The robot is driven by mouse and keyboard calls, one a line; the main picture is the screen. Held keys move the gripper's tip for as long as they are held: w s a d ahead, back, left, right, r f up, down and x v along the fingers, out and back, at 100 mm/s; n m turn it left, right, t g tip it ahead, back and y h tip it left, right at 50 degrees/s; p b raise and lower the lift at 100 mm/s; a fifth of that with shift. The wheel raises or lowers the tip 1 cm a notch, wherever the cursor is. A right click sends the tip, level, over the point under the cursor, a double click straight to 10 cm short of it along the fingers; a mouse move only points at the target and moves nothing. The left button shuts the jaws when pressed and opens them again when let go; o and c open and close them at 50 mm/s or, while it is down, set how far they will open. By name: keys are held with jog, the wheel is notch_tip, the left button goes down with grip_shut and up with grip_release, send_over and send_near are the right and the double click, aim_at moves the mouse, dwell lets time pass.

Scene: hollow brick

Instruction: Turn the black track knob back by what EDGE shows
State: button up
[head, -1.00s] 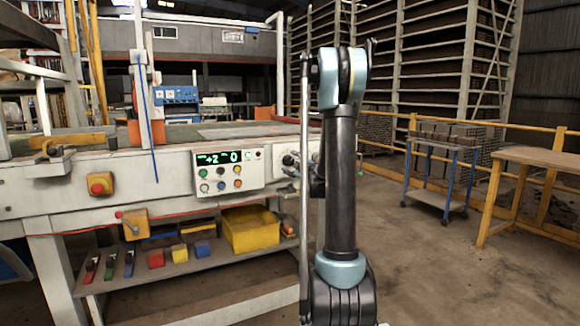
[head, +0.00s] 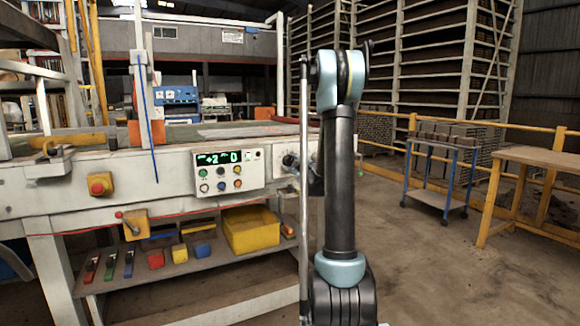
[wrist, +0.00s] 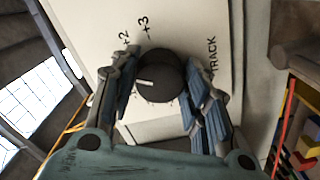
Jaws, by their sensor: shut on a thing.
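The black track knob (wrist: 160,76) sits between the two blue-padded fingers of my gripper (wrist: 158,98) in the wrist view. The fingers are closed on its sides. A short white mark on the knob points left, towards the left finger. The printed +2, +3 and TRACK show on the pale panel (wrist: 175,22) around it; other scale marks are hidden by the fingers. In the head view the control box (head: 228,171) has a green-lit display (head: 219,157) reading +2 and 0; its small labels are too blurred to read.
The white machine bench (head: 110,175) fills the left side. A yellow bin (head: 250,232) and coloured blocks lie on its lower shelf (head: 190,262). A blue-legged trolley (head: 437,170) and a wooden table (head: 540,160) stand at right, with open floor before them.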

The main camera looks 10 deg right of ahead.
jog(key=shift+a+n, duration=0.1)
jog(key=shift+n, duration=0.2)
jog(key=n, duration=0.5)
jog(key=shift+s+n, duration=0.1)
jog(key=shift+n, duration=0.2)
jog(key=n, duration=0.5)
jog(key=shift+n, duration=0.3)
jog(key=o, duration=1.1)
jog(key=shift+c, duration=0.2)
jog(key=v, duration=1.2)
